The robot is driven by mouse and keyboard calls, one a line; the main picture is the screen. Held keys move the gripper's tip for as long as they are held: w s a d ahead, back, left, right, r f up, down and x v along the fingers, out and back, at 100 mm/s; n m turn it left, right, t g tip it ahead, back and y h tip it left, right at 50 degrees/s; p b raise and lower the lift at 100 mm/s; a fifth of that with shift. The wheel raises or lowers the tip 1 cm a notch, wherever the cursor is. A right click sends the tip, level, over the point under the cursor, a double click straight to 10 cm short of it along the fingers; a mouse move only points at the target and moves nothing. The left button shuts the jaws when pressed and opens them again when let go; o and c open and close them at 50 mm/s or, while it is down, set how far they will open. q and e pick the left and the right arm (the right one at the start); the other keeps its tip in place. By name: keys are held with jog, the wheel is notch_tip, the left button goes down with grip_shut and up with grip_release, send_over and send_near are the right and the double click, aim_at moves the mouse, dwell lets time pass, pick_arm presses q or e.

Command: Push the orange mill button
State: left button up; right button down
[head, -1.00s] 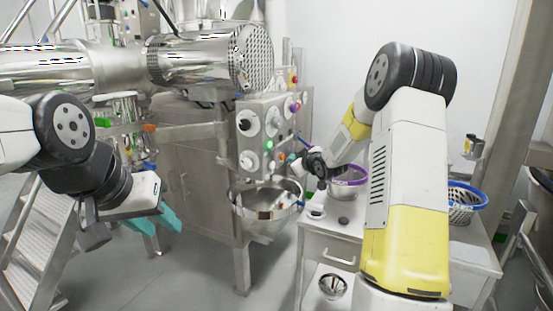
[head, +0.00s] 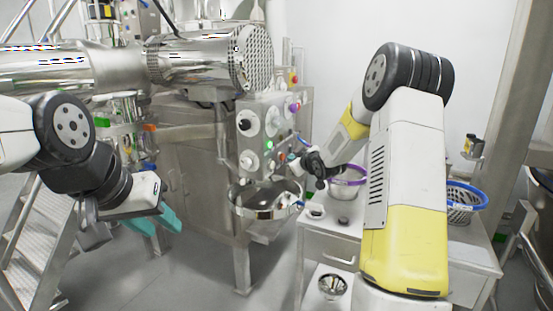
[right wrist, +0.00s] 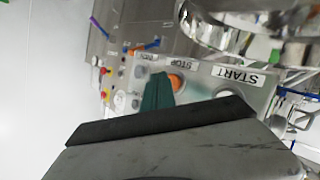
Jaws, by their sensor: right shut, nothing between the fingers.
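The right fingertips are hard to make out there. My left gripper (head: 156,221) hangs at the left, open and empty, away from the panel.
A steel bowl (head: 240,203) sits below the panel. A white table (head: 330,232) at the right bears a purple-rimmed pot (head: 347,182) and a blue-rimmed basket (head: 470,196). Metal steps (head: 30,240) stand at the far left. The floor between is clear.

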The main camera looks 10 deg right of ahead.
jog(key=shift+w+a, duration=0.35)
jog(key=shift+a, duration=0.2)
dwell(0.8)
dwell(0.3)
jog(key=shift+s+d, duration=0.5)
jog(key=shift+d, duration=0.25)
jog(key=s+d, duration=0.2)
jog(key=d, duration=0.2)
jog(key=shift+s+d, duration=0.1)
jog(key=shift+s, duration=0.3)
jog(key=shift+r, duration=0.1)
